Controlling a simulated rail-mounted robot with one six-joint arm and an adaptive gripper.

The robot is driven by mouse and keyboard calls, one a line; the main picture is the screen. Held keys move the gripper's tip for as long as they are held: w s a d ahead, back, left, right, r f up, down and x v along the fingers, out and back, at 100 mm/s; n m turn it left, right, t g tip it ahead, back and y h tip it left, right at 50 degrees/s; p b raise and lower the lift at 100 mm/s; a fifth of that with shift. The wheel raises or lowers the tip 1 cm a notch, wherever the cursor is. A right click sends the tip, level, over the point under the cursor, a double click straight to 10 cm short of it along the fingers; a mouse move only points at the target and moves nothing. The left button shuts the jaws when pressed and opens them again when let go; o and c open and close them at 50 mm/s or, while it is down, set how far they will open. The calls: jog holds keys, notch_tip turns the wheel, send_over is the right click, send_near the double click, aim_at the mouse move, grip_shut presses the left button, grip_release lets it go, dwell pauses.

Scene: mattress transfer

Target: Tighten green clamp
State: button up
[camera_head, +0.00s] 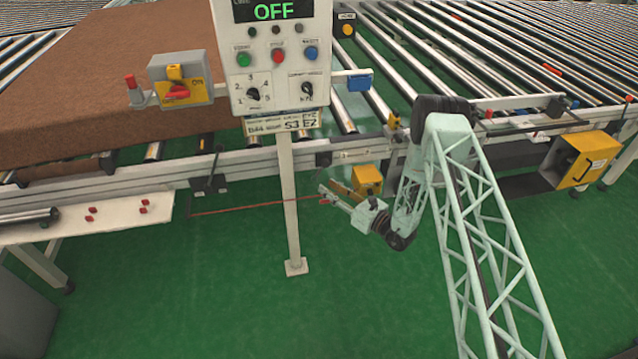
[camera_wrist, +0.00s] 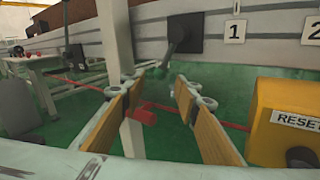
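I cannot pick out a clearly green clamp in either view. A dark lever on a black square block (camera_wrist: 185,32) sits on the grey rail in the wrist view; a similar dark lever (camera_head: 208,184) hangs from the conveyor rail in the head view. My gripper (camera_head: 326,196) is low in front of the conveyor, just right of the panel post. In the wrist view my gripper (camera_wrist: 160,80) is open, its wood-coloured finger pads apart. A red handle (camera_wrist: 143,113) on a thin red line shows between the fingers; contact cannot be told.
A control panel (camera_head: 278,75) reading OFF stands on a white post (camera_head: 290,210). A yellow box (camera_head: 367,179) is close to my gripper; a yellow RESET box (camera_wrist: 285,125) is at right in the wrist view. A side table (camera_head: 85,222) holds small red pieces.

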aim_at(319, 172)
jog(key=b+x, duration=0.1)
jog(key=x, duration=0.5)
jog(key=shift+c, duration=0.7)
grip_shut()
